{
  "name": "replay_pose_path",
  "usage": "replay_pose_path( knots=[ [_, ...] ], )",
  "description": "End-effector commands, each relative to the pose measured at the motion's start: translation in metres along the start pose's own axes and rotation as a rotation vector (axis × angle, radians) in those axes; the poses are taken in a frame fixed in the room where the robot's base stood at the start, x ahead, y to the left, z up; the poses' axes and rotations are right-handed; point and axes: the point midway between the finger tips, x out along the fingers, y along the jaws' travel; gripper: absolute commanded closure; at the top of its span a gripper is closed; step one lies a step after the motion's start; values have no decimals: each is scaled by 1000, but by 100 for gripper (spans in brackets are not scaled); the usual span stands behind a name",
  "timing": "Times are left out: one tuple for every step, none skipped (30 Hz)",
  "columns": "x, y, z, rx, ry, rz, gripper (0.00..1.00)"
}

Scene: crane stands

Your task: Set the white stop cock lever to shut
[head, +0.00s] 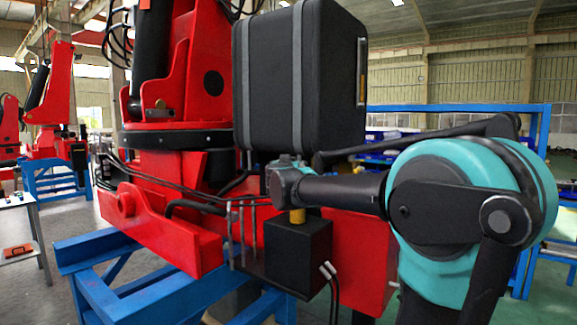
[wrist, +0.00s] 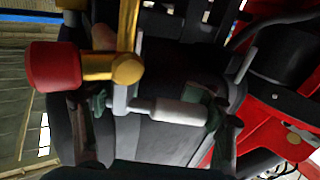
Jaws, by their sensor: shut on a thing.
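The white stop cock lever (wrist: 178,111) shows in the wrist view, with a thick pale handle pointing right from a thin bent stem. It lies between the two dark fingers of my gripper (wrist: 158,112), which is shut on it. Just above is a yellow pipe fitting (wrist: 126,68) with a red knob (wrist: 54,66) to its left. In the head view, my wrist hides the lever and my fingers. A short yellow piece (head: 297,216) shows below my wrist, on top of a black box (head: 298,255).
A large black tank (head: 275,80) with grey straps stands just behind and above my wrist. The red crane body (head: 165,235) rests on a blue stand (head: 150,300). Several thin grey levers (head: 241,235) stand left of the black box. Dark hoses run nearby.

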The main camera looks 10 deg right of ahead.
Motion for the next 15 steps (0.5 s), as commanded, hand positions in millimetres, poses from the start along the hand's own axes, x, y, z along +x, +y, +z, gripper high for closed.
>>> replay_pose_path(
  knots=[
    [0, 1, 0, 0, 0, 6, 88],
    [0, 1, 0, 0, 0, 8, 88],
    [0, 1, 0, 0, 0, 10, 88],
    [0, 1, 0, 0, 0, 11, 88],
    [0, 1, 0, 0, 0, 11, 88],
    [0, 1, 0, 0, 0, 12, 88],
    [0, 1, 0, 0, 0, 12, 88],
    [0, 1, 0, 0, 0, 12, 88],
    [0, 1, 0, 0, 0, 12, 88],
    [0, 1, 0, 0, 0, 12, 88],
    [0, 1, 0, 0, 0, 12, 88],
    [0, 1, 1, 0, 0, 11, 88],
    [0, 1, 1, 0, 0, 11, 88],
    [0, 2, 1, 0, 0, 11, 34],
    [0, 2, 1, 0, 0, 11, 29]
  ],
)
